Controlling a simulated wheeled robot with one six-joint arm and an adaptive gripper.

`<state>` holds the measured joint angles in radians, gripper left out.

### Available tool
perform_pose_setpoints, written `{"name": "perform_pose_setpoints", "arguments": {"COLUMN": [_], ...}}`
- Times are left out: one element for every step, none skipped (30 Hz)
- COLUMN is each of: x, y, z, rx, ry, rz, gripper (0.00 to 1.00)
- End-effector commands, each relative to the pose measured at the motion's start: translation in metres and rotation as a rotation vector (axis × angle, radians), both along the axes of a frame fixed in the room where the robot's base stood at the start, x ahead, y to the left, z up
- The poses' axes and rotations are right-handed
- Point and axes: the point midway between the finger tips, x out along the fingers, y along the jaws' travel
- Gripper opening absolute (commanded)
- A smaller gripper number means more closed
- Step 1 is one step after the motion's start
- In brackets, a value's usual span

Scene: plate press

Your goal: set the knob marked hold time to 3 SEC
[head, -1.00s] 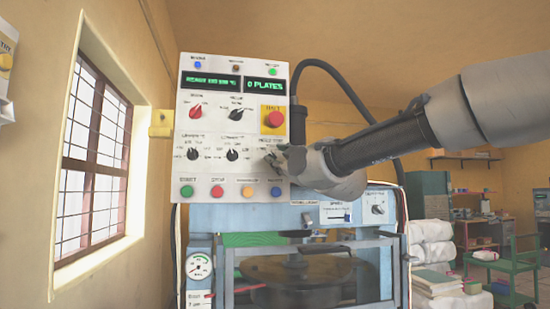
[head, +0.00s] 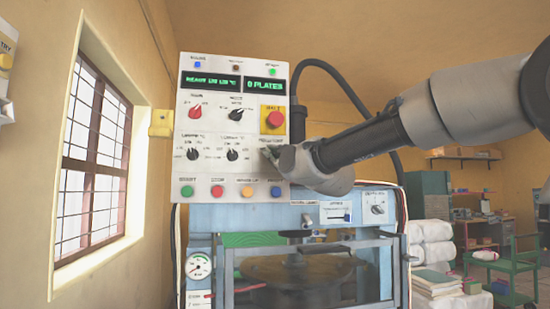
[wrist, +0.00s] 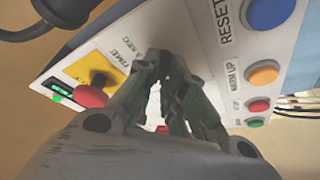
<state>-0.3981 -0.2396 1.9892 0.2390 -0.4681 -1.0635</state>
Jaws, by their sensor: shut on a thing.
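The hold time knob is hidden behind my gripper (head: 268,153), at the right of the white control panel's lower knob row. Part of its label shows in the head view just above the fingers. In the wrist view my gripper (wrist: 168,75) has its dark fingers closed together at the panel, with "TIME" and a "SEC" mark (wrist: 108,43) printed beside them. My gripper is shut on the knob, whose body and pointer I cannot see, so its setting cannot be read.
The control panel (head: 212,163) has a red stop button (head: 274,117) above my gripper and a row of coloured buttons below, including a blue one (head: 276,191). Two black knobs (head: 232,155) sit to the left. The blue press (head: 235,215) stands beneath.

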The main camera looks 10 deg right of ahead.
Motion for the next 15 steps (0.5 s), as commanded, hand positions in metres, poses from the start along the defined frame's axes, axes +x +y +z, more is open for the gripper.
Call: {"name": "perform_pose_setpoints", "arguments": {"x": [0.0, 0.0, 0.0, 0.0, 0.0, 0.0, 0.0, 0.0001, 0.0, 0.0001, 0.0001, 0.0002, 0.0003, 0.0003, 0.0003], "y": [0.0003, 0.0004, 0.0004, 0.0005, 0.0006, 0.0007, 0.0009, 0.0011, 0.0014, 0.0016, 0.0017, 0.0016, 0.0019, 0.0018, 0.0022], "z": [-0.0004, -0.0004, -0.0004, -0.0005, -0.0007, -0.0008, -0.0009, -0.0009, -0.001, -0.0014, -0.0012, -0.0015, -0.0017, -0.0017, -0.0019], "rx": [0.006, 0.012, 0.022, 0.031, 0.043, 0.06, 0.075, 0.094, 0.118, 0.14, 0.162, 0.193, 0.217, 0.244, 0.277], "ry": [0.0, 0.0, 0.0, 0.0, 0.001, 0.001, 0.001, 0.001, 0.001, 0.002, 0.002, 0.002, 0.002, 0.003, 0.004], "rz": [0.0, 0.0, 0.0, 0.0, 0.0, 0.001, 0.001, 0.001, 0.001, 0.002, 0.001, 0.001, 0.002, 0.001, 0.002], "gripper": [0.0, 0.0, 0.0, 0.0, 0.0, 0.0, 0.0, 0.0, 0.0, 0.0, 0.0, 0.0, 0.0, 0.0, 0.0]}}
